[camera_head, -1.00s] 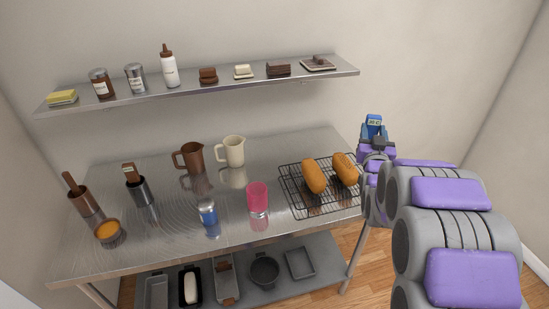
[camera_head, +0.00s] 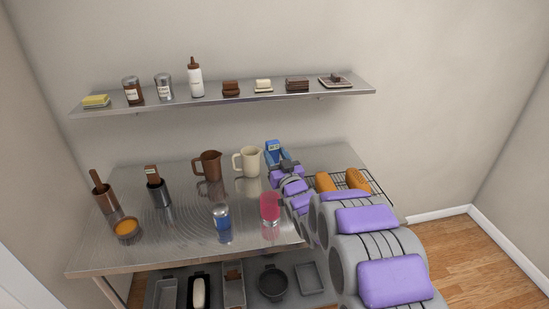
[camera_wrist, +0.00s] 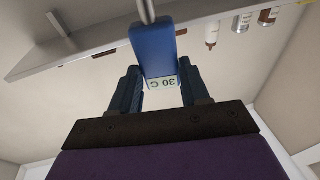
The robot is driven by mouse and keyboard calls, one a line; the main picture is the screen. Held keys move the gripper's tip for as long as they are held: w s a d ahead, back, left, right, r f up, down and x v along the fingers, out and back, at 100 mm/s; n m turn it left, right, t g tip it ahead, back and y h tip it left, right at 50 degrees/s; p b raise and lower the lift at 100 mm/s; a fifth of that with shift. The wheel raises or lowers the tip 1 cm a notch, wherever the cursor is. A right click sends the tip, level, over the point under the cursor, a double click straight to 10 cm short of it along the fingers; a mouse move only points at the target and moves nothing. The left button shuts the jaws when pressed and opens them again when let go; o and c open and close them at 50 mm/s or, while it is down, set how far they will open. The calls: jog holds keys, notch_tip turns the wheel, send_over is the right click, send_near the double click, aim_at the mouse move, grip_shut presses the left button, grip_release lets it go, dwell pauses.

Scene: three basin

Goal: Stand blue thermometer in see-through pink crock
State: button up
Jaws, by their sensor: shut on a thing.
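The blue thermometer (camera_wrist: 154,47) is between the fingers of my gripper (camera_wrist: 160,88) in the wrist view. Its display reads "30 C" upside down there, and a thin metal probe extends from its far end. In the head view the thermometer (camera_head: 274,152) is held above the table, in front of the back wall; its probe is hard to make out. My gripper (camera_head: 280,163) is shut on it. The see-through pink crock (camera_head: 270,206) stands upright on the table, in front of and slightly left of my gripper. I see nothing in it.
A blue-and-silver can (camera_head: 221,215) stands left of the crock. A cream jug (camera_head: 247,162) and a brown jug (camera_head: 208,165) stand behind. A cooling rack (camera_head: 374,187) with bread is at right, partly behind my arm. A wall shelf (camera_head: 217,101) runs above.

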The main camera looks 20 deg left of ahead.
jog(key=f, duration=0.1)
jog(key=a+f, duration=0.1)
jog(key=f, duration=0.1)
jog(key=f+b, duration=0.1)
jog(key=f, duration=0.1)
jog(key=shift+s+a, duration=0.1)
jog(key=shift+a, duration=0.3)
dwell(1.4)
jog(key=shift+d, duration=0.2)
jog(key=shift+f, duration=0.1)
